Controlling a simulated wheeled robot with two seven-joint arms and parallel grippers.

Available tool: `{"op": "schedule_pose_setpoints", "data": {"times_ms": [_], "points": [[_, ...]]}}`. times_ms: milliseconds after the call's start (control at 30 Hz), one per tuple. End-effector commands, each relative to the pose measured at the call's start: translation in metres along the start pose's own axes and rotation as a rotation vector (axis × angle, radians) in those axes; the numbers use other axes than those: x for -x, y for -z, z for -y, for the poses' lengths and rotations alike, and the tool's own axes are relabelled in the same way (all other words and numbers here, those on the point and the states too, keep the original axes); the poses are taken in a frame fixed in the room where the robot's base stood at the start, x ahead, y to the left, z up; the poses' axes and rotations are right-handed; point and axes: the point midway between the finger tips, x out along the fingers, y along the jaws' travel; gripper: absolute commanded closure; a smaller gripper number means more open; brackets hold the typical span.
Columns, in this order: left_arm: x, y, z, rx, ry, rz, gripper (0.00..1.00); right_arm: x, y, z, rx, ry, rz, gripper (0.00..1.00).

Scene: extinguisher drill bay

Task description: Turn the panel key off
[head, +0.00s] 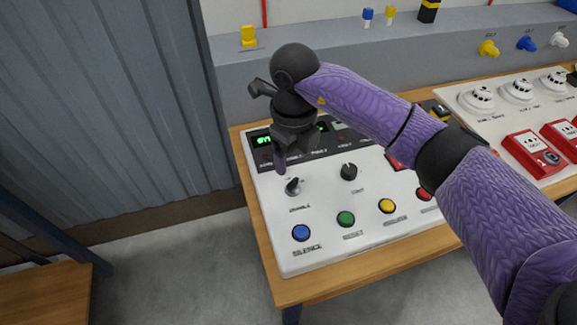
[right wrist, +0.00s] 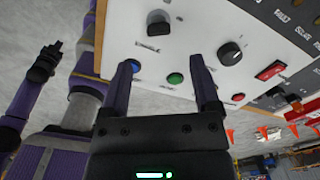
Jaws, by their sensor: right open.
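The white control panel (head: 268,220) lies on a wooden table. Its panel key (head: 293,187) is a small dark key switch at the panel's left, above the blue button; its label is hard to read. In the right wrist view the key (right wrist: 158,22) is beyond the fingertips, roughly between them. My right gripper (head: 282,163) is just above and behind the key, pointing down, apart from it. In the right wrist view my right gripper (right wrist: 163,62) is open and empty. My left gripper (right wrist: 48,58) shows small at the left there; its jaws are unclear.
A black knob (head: 349,171) sits right of the key. Blue (head: 300,232), green (head: 346,218) and yellow (head: 387,205) buttons line the panel's front. Red call points (head: 535,153) and white detectors (head: 480,97) stand on a board to the right. A grey ledge (head: 235,85) runs behind.

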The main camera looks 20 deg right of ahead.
Motion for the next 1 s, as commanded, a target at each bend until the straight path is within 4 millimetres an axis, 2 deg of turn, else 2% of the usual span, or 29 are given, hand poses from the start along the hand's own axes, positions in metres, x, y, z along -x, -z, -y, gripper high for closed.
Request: {"op": "schedule_pose_setpoints", "data": {"times_ms": [33,100,300,633,1000], "points": [[-0.004,-0.005,-0.001,0.000,-0.002,0.009,1.00,-0.015,0.000,-0.001,0.000,-0.005,-0.004,0.21],[-0.007,-0.009,-0.002,0.001,-0.003,0.017,1.00,-0.033,0.001,-0.001,0.000,-0.005,-0.004,0.21],[-0.013,-0.009,-0.003,0.000,-0.005,0.017,1.00,-0.068,0.000,-0.002,0.002,-0.006,-0.001,0.21],[-0.014,-0.003,-0.003,0.000,-0.005,0.005,1.00,-0.073,-0.001,-0.002,0.003,-0.005,0.003,0.21],[-0.014,-0.003,-0.003,0.000,-0.005,0.005,1.00,-0.073,-0.001,-0.002,0.003,-0.006,0.003,0.99]]}}
